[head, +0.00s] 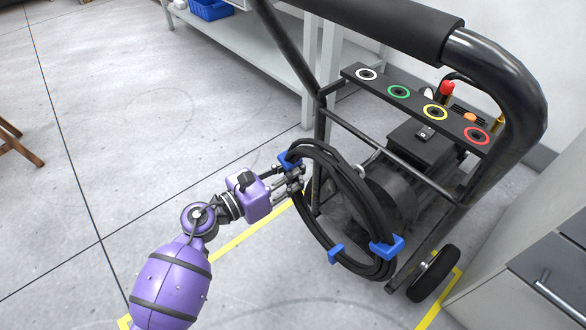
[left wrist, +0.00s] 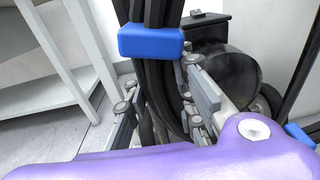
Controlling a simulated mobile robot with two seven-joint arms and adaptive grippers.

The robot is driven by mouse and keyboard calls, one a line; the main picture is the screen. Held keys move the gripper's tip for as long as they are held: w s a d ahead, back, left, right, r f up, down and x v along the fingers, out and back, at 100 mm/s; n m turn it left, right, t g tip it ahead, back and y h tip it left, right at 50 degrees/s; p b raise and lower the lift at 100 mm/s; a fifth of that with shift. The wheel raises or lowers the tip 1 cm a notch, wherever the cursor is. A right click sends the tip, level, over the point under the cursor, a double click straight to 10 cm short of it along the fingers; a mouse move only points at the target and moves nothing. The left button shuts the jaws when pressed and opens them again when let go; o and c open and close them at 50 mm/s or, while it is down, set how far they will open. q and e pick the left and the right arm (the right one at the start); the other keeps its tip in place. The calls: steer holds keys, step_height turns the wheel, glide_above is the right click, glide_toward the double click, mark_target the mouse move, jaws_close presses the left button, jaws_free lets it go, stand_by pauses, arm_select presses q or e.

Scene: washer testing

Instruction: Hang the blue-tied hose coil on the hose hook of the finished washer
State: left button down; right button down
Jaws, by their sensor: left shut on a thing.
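The black hose coil (head: 324,228), bound with blue ties (head: 387,247), hangs upright beside the washer (head: 400,150). My left gripper (head: 296,178) is shut on the coil's upper left side, just below a blue tie (head: 289,160). In the left wrist view, the fingers (left wrist: 165,108) sit around the black hose strands (left wrist: 158,75) under a blue tie (left wrist: 151,41). A pale metal piece (head: 369,158) on the washer frame shows behind the coil's upper right edge; I cannot tell whether it is the hose hook or whether the coil touches it. My right gripper is out of view.
The washer has a thick black handle (head: 395,24), a panel with coloured rings (head: 415,103) and a wheel (head: 434,276). A grey cabinet (head: 535,255) stands close on the right. A shelved bench (head: 240,40) is behind.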

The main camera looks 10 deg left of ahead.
arm_select(q)
steer(key=f, duration=0.1)
steer(key=f+b, duration=0.2)
steer(key=shift+w+d, duration=0.1)
steer(key=shift+w, duration=0.15)
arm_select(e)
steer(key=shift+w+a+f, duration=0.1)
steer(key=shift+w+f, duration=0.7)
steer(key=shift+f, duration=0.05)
arm_select(q)
steer(key=shift+r, duration=0.1)
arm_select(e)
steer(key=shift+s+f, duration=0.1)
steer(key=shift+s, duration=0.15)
arm_select(q)
steer(key=c, duration=1.5)
jaws_free()
steer(key=shift+o, duration=0.5)
